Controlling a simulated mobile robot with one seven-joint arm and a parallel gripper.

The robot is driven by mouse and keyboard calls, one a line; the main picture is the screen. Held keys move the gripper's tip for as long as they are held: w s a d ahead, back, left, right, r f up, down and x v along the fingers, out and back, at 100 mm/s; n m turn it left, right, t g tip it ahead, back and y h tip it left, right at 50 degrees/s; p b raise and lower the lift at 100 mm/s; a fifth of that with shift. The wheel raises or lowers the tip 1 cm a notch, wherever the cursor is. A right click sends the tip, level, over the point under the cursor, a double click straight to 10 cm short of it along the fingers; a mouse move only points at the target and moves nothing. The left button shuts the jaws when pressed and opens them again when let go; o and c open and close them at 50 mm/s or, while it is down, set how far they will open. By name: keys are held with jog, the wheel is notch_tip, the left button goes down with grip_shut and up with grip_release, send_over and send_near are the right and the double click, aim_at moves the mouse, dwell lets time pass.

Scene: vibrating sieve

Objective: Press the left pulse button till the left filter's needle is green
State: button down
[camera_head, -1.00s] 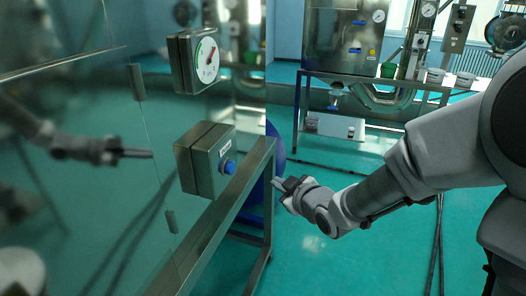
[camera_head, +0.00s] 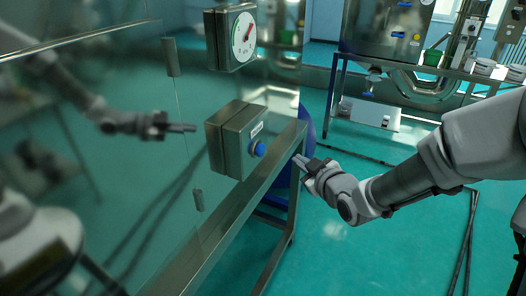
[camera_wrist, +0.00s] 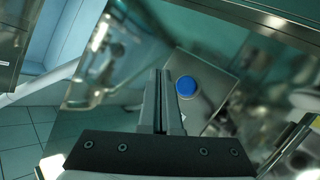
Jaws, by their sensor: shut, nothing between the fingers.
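A blue push button (camera_head: 259,150) sits on the front of a grey metal box (camera_head: 232,140) mounted on the shiny steel cabinet. A round gauge (camera_head: 243,37) is above it. Its needle points up and to the right, on a red part of the dial. My gripper (camera_head: 297,160) is shut and empty, to the right of the button and apart from it. In the wrist view the blue button (camera_wrist: 186,87) is just right of my shut fingertips (camera_wrist: 166,72). The box face shows around the button.
A steel frame rail (camera_head: 262,185) runs below the box. The cabinet wall (camera_head: 130,200) mirrors my arm. A steel bench with a small control box (camera_head: 368,113) stands at the back. The green floor (camera_head: 360,250) on the right is mostly clear.

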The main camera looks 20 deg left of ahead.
aim_at(261, 150)
jog(key=a+b, duration=0.2)
jog(key=a, duration=0.4)
jog(key=shift+w+a, duration=0.25)
jog(key=shift+a, duration=0.15)
jog(key=shift+a+f+b, duration=0.1)
jog(key=shift+a+b, duration=0.05)
jog(key=shift+b, duration=0.15)
dwell(1.4)
jog(key=shift+a+b, duration=0.3)
jog(key=shift+b, duration=0.05)
jog(key=shift+w+a+b, duration=0.1)
jog(key=shift+a+b, duration=0.35)
jog(key=shift+a, duration=0.05)
dwell(0.9)
jog(key=shift+d, duration=0.9)
